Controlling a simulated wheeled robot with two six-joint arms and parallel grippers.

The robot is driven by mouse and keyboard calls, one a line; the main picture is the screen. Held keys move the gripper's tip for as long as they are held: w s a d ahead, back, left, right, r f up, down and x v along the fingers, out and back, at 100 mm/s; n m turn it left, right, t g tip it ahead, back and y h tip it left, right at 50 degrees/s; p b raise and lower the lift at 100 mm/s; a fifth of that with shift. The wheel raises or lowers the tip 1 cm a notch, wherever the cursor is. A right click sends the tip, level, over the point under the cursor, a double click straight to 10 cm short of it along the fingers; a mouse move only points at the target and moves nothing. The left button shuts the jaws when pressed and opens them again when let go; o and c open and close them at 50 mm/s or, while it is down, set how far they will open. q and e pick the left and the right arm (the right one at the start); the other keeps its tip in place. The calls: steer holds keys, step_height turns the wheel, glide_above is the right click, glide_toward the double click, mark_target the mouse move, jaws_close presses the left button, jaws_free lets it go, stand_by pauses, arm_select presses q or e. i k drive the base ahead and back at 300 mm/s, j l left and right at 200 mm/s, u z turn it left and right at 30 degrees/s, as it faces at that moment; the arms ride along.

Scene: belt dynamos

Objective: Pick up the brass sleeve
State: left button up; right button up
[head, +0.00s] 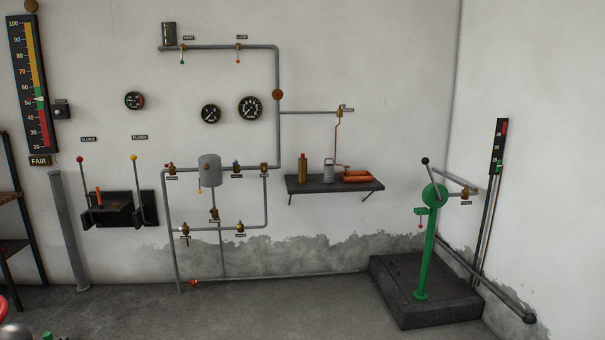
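A brass-coloured upright cylinder (303,169), which looks like the brass sleeve, stands at the left part of a dark wall shelf (311,188). It has a narrower top; whether it is hollow is too small to tell. A grey can (328,172) stands just to its right. Neither of my grippers is in view.
A red-orange object (356,177) lies on the shelf's right part, below a thin red pipe (337,138). Pipework with a grey tank (209,170) is left of the shelf. A green post (429,250) stands on a dark plinth (400,312) at right. Floor before the wall is clear.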

mark_target(301, 163)
steer(key=i+l, duration=0.1)
steer(key=i, duration=0.2)
steer(key=i+j, duration=0.1)
steer(key=i, duration=0.35)
steer(key=i+j+z, duration=0.15)
steer(key=i, duration=0.3)
steer(key=i+j, duration=0.15)
steer(key=i, duration=0.3)
steer(key=i+j+z, duration=0.1)
steer(key=i, duration=0.35)
steer(key=i+j, duration=0.15)
steer(key=j, duration=0.2)
steer(key=i+j, duration=0.15)
steer(key=j, duration=0.2)
steer(key=i+l+u, duration=0.1)
steer(key=i+l, duration=0.15)
steer(key=i, duration=0.3)
steer(key=i+l+u, duration=0.1)
steer(key=i+l, duration=0.2)
steer(key=i, duration=0.25)
steer(key=i+l+u, duration=0.1)
steer(key=i+l, duration=0.2)
steer(key=i, duration=0.25)
